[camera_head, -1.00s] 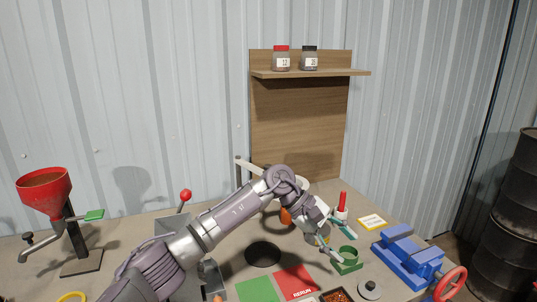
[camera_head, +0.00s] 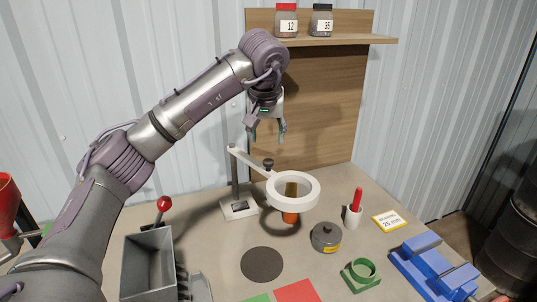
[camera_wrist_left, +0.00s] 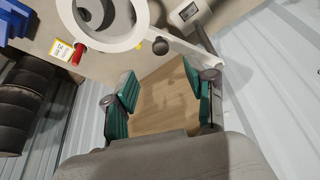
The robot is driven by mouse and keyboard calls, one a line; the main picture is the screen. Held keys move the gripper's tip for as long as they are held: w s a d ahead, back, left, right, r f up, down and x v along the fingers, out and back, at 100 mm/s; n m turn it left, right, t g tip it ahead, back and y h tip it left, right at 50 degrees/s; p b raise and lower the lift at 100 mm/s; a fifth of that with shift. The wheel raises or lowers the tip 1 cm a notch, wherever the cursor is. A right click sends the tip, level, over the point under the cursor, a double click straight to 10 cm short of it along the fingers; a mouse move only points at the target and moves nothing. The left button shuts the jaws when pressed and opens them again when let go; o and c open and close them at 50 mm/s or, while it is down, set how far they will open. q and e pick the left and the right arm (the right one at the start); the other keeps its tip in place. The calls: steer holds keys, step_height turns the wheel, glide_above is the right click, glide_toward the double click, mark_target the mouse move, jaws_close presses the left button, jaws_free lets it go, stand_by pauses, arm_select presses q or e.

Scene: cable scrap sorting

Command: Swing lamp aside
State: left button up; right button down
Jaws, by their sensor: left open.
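The lamp (camera_head: 293,189) is a white ring on a white arm with a dark knob, fixed to a grey post on a pale base at the back of the bench. Its ring hangs over an orange object (camera_head: 290,216). My left gripper (camera_head: 268,138) is open and empty, pointing down above and behind the lamp arm, apart from it. In the left wrist view the lamp ring (camera_wrist_left: 140,30) and its knob show at the top, beyond the open fingers (camera_wrist_left: 164,92). My right gripper does not show.
A shelf with two jars (camera_head: 321,22) stands behind my left gripper. A grey bin (camera_head: 150,265) with a red-knobbed lever is at left.

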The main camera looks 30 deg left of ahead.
arm_select(q)
glide_above(268, 161)
steer(key=s+d, duration=0.1)
steer(key=s, duration=0.1)
step_height(268, 161, down, 4)
steer(key=p+x, duration=0.1)
steer(key=x, duration=0.3)
steer(key=shift+s+f+p, duration=0.1)
steer(key=shift+p, duration=0.25)
steer(key=shift+f, duration=0.35)
steer(key=shift+w+a+f, duration=0.1)
steer(key=shift+w+f, duration=0.15)
steer(key=shift+f, duration=0.1)
steer(key=shift+c, duration=0.3)
jaws_close()
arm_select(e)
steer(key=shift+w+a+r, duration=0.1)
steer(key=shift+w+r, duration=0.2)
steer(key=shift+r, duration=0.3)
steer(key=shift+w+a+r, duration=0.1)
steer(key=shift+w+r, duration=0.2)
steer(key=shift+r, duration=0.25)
